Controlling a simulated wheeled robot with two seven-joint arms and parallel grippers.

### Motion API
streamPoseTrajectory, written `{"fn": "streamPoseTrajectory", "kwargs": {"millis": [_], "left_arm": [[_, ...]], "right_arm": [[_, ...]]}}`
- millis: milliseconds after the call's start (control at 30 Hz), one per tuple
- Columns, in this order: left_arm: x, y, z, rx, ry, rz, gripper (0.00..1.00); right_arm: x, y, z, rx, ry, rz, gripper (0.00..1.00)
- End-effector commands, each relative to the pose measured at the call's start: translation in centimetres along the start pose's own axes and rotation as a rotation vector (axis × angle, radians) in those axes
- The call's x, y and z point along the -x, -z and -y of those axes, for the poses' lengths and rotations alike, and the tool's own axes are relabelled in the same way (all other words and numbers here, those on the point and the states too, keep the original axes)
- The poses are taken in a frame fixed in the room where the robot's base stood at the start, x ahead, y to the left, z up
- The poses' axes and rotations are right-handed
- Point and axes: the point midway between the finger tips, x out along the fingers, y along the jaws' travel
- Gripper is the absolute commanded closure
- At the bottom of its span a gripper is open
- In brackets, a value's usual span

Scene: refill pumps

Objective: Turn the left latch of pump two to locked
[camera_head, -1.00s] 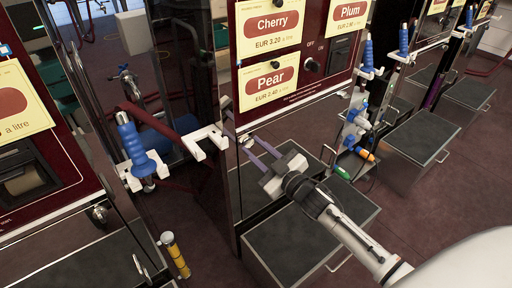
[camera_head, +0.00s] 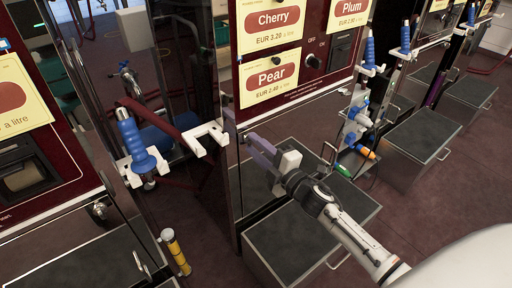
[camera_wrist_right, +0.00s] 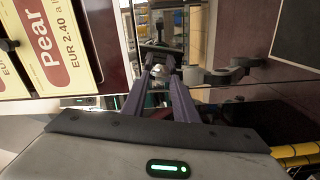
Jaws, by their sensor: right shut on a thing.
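The pump with the Cherry, Plum and Pear labels (camera_head: 320,50) stands in the middle of the head view. A small metal latch (camera_head: 243,138) sits at the lower left edge of its front. My right gripper (camera_head: 252,142) reaches it from the lower right and is shut on it with its purple fingers. In the right wrist view the small pale latch (camera_wrist_right: 158,71) shows between the fingertips (camera_wrist_right: 160,78), partly hidden by them. Its exact angle is hard to tell. My left gripper is not in view.
A blue-handled nozzle (camera_head: 133,140) hangs in a white holder left of the pump. A dark-topped step (camera_head: 290,240) stands below my right arm. More nozzles (camera_head: 369,52) hang on the right.

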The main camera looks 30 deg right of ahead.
Motion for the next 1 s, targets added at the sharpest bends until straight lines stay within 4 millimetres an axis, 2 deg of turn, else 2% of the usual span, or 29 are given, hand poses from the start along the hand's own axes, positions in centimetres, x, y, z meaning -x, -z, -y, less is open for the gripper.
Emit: {"fn": "streamPoseTrajectory", "kwargs": {"millis": [400,1000], "left_arm": [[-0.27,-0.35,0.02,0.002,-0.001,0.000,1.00],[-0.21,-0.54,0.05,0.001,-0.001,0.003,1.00]], "right_arm": [[0.01,0.12,0.16,0.205,0.000,-0.004,0.96],[0.02,0.14,0.17,0.240,0.001,-0.004,0.96]]}}
